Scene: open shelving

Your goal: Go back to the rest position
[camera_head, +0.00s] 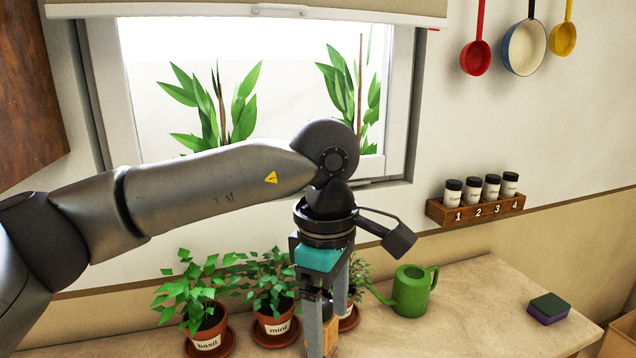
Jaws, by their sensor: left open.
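My left arm comes in from the left and reaches across in front of the window. My left gripper (325,318) points down over the counter, in front of the third potted plant. Its fingers are apart, and a small brown and black thing shows between or behind them; I cannot tell whether it touches them. My right gripper is not in view.
On the counter (470,302) stand a basil pot (207,334), a mint pot (275,325), a third plant (356,275) partly hidden by my gripper, a green watering can (411,291) and a sponge (548,308). A spice rack (476,209) hangs on the wall. The counter's right part is mostly clear.

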